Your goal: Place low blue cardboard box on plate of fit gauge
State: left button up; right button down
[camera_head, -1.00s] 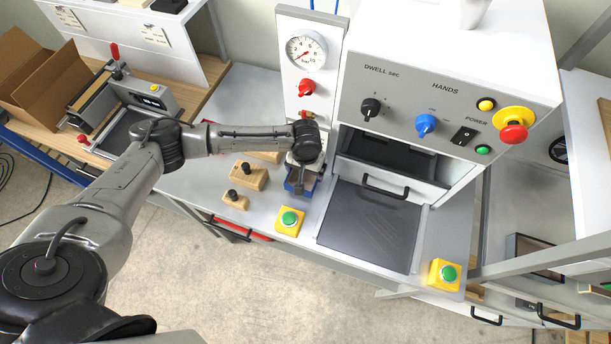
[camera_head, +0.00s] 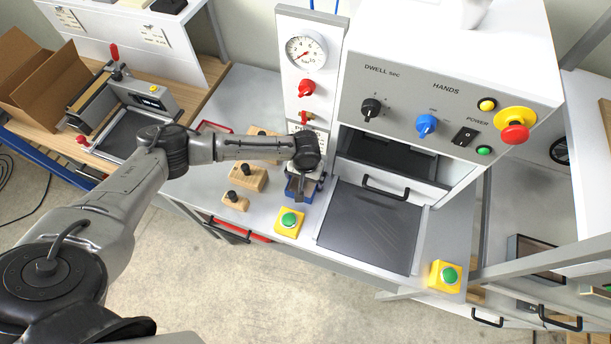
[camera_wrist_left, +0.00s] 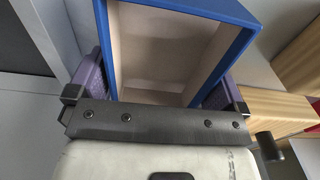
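The low blue cardboard box (camera_wrist_left: 190,15) fills the top of the left wrist view, its pale inside facing the camera. It lies between the purple finger pads of my left gripper (camera_wrist_left: 160,90), which appear to press on its two opposite sides. In the head view the left gripper (camera_head: 299,190) points down at the bench beside the press, with blue edges of the box (camera_head: 312,187) showing around the fingers. The wrist hides much of that spot. My right gripper is out of view.
Wooden blocks with black knobs (camera_head: 247,178) stand left of the gripper. A yellow box with a green button (camera_head: 289,221) is close in front. The press with its dark tray (camera_head: 370,226) is to the right. The gauge panel (camera_head: 307,70) rises behind.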

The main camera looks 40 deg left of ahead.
pick_arm(q)
jog(key=shift+r, duration=0.1)
notch_tip(320, 180, up, 12)
jog(key=shift+r+p, duration=0.1)
jog(key=shift+p, duration=0.55)
